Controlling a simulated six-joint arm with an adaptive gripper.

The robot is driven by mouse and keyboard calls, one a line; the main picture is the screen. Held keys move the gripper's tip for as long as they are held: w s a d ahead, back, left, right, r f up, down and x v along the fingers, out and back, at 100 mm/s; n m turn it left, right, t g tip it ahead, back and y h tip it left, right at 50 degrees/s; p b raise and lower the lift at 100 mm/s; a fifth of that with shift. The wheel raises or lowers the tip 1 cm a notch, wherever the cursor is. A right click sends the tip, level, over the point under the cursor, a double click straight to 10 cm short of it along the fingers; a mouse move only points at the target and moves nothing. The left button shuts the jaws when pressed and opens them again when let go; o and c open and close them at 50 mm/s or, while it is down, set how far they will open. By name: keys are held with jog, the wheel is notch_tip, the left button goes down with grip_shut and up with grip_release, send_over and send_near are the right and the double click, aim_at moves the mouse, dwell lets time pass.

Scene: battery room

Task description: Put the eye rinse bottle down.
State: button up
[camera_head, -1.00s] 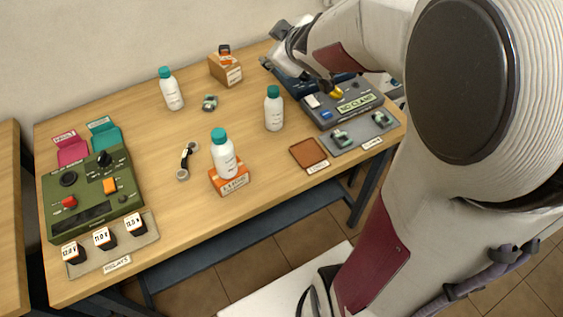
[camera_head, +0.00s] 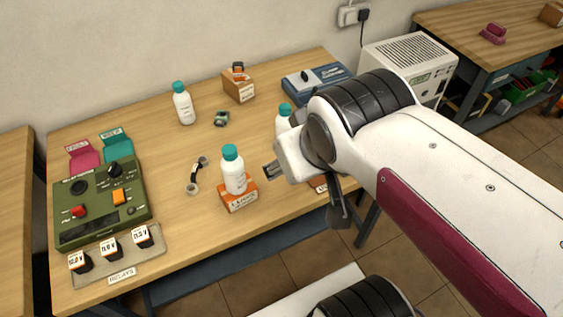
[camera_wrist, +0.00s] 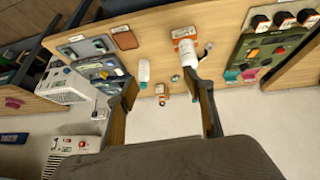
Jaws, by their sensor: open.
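Three white bottles with teal caps stand upright on the table; their labels are too small to read. One bottle (camera_head: 234,172) stands on an orange box (camera_head: 239,195) near the front edge. Another bottle (camera_head: 184,106) is at the back left. The third bottle (camera_head: 283,124) is partly hidden behind my arm. My gripper (camera_head: 302,188) is open and empty, to the right of the bottle on the box and apart from it. In the wrist view, my open gripper (camera_wrist: 165,105) has the boxed bottle (camera_wrist: 187,52) near its right finger and another bottle (camera_wrist: 144,72) between the fingers.
A green control panel (camera_head: 100,205) and a relay tray (camera_head: 158,240) fill the left. A black handset-like part (camera_head: 196,176) and a small dark-green part (camera_head: 221,118) lie mid-table. My arm covers the right.

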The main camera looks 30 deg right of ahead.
jog(key=shift+g+y, duration=0.4)
jog(key=shift+y, duration=0.1)
jog(key=s+a, duration=0.1)
jog(key=s, duration=0.1)
jog(key=s+a, duration=0.1)
jog(key=shift+s+a+f, duration=0.35)
jog(key=shift+a+f, duration=0.05)
dwell(0.6)
